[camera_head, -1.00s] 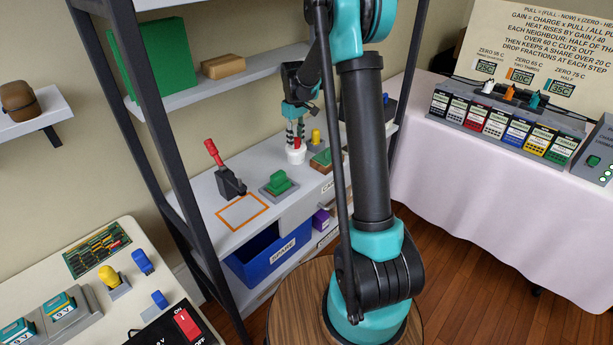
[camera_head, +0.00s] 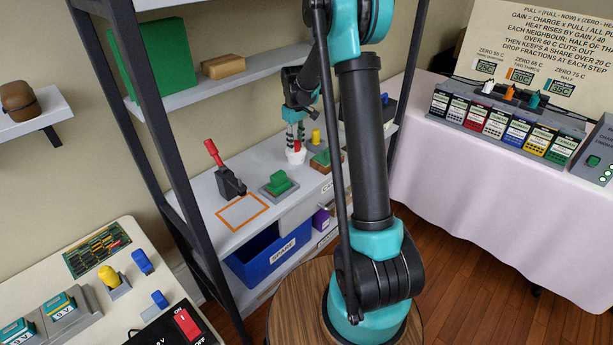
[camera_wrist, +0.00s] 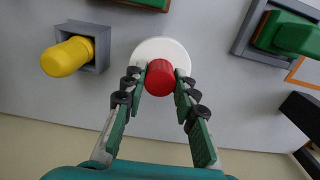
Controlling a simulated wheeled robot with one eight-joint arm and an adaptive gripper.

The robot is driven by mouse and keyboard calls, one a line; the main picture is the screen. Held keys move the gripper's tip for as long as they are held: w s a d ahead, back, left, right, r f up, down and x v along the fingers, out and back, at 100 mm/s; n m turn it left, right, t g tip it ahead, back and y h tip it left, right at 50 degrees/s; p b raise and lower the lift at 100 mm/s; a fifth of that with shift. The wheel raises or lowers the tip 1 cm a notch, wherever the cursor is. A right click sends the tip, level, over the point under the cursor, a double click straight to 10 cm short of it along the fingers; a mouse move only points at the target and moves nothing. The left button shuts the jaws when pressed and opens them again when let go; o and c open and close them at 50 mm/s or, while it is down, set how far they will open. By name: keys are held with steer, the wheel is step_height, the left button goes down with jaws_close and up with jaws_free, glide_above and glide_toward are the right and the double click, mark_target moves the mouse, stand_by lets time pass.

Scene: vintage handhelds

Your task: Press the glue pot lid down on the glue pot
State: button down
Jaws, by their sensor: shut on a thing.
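The glue pot (camera_head: 296,157) is a small white round pot on the grey shelf. In the head view my gripper (camera_head: 296,143) is directly above the pot. I cannot tell how tightly the lid sits on the pot, as the fingers partly hide the join.
A yellow knob in a grey holder (camera_wrist: 70,55) stands left of the pot in the wrist view. A green block in a grey holder (camera_head: 279,184) and a red-handled lever (camera_head: 225,168) are nearby. An orange outlined square (camera_head: 242,212) on the shelf is bare.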

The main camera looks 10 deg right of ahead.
mark_target(296, 142)
steer(key=shift+f, duration=0.1)
steer(key=c, duration=1.1)
jaws_free()
steer(key=c, duration=0.3)
steer(key=shift+r, duration=3.5)
